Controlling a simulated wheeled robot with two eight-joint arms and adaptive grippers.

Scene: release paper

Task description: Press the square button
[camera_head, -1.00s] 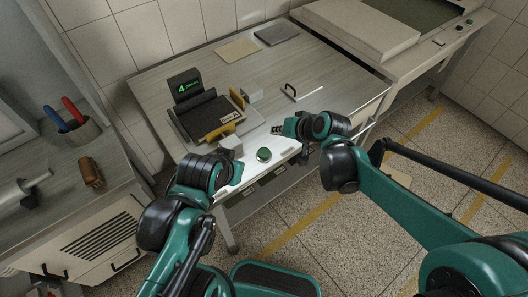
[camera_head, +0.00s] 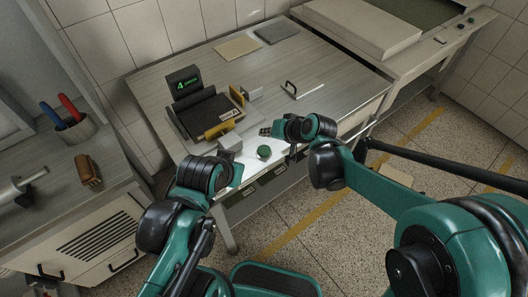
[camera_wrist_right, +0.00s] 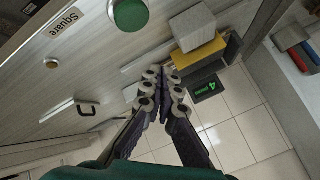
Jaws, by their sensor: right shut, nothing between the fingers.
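A green round button (camera_head: 264,152) sits on a pale plate near the front edge of the worktable, and it also shows at the top of the right wrist view (camera_wrist_right: 128,14). A label reading "Square" (camera_wrist_right: 62,22) lies to its left in that view; I cannot tell which control it marks. My right gripper (camera_head: 266,131) is shut and empty, just behind the green button and apart from it. Its closed fingertips show in the wrist view (camera_wrist_right: 160,76). My left gripper (camera_head: 236,173) is at the table's front edge, left of the button; its fingers are mostly hidden.
A grey block (camera_head: 230,143) stands between my grippers, left of the button. Behind it is a black press-like tray (camera_head: 207,115) with yellow parts and a display (camera_head: 184,82) showing a green 4. A black handle (camera_head: 289,88) stands to the right.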

